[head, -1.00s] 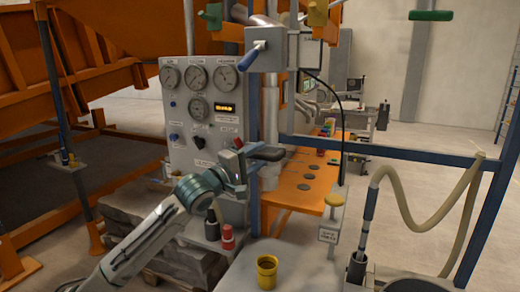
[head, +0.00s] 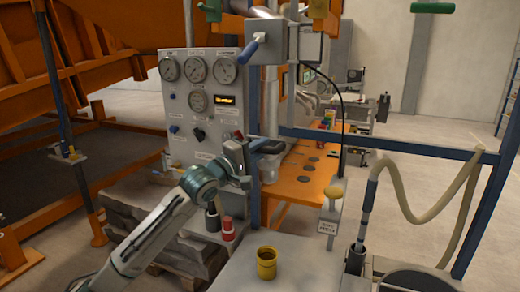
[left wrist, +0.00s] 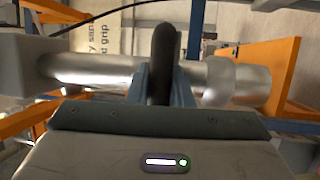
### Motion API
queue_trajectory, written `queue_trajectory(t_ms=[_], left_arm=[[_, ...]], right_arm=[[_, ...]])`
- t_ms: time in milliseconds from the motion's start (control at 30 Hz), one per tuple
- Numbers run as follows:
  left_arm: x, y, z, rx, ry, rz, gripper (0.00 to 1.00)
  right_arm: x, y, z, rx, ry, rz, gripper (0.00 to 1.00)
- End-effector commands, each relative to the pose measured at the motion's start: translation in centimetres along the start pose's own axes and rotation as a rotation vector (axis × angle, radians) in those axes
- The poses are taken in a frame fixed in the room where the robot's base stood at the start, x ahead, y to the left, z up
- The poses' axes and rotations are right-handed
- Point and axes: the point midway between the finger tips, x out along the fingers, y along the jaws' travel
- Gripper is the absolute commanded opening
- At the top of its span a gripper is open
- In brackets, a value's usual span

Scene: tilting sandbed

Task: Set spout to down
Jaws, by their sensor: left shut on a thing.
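The spout shows as a silver pipe (head: 269,100) hanging upright below a grey box. In the left wrist view the spout (left wrist: 95,70) lies across the picture, with a wider collar at its right end. A dark handle (left wrist: 166,45) stands in front of it. My left gripper (head: 250,150) is beside the pipe in the head view and shut on the dark handle; its fingers (left wrist: 163,85) close around the handle in the left wrist view. My right gripper is not in view.
A grey box (head: 273,42) with a blue-gripped lever is above. A gauge panel (head: 202,125) stands at left. A yellow cup (head: 266,263) is on the grey tabletop (head: 295,255) below. A blue rail (head: 390,147) and a beige hose (head: 405,215) are at right.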

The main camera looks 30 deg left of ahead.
Motion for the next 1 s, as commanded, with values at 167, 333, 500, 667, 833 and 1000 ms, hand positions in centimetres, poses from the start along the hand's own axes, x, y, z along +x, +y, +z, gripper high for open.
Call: queue_trajectory(t_ms=[167, 333, 500, 667, 833, 1000], left_arm=[[-0.4, -2.5, 0.2, -0.001, 0.000, -0.004, 0.00], [-1.1, -6.8, 0.5, -0.002, 0.000, -0.006, 0.00], [-2.0, -11.6, 0.9, -0.003, 0.001, -0.007, 0.00], [-2.6, -15.5, 1.1, -0.004, 0.001, -0.006, 0.00], [-3.2, -18.6, 1.4, -0.004, 0.001, -0.005, 0.00], [-3.4, -20.2, 1.5, -0.003, 0.001, -0.003, 0.00]], right_arm=[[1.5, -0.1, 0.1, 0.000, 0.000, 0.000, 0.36], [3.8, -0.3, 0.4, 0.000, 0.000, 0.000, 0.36], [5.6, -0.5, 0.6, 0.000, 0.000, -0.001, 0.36], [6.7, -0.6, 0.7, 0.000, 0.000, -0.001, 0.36], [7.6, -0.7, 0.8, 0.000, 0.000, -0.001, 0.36], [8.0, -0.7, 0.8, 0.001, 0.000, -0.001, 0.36]])
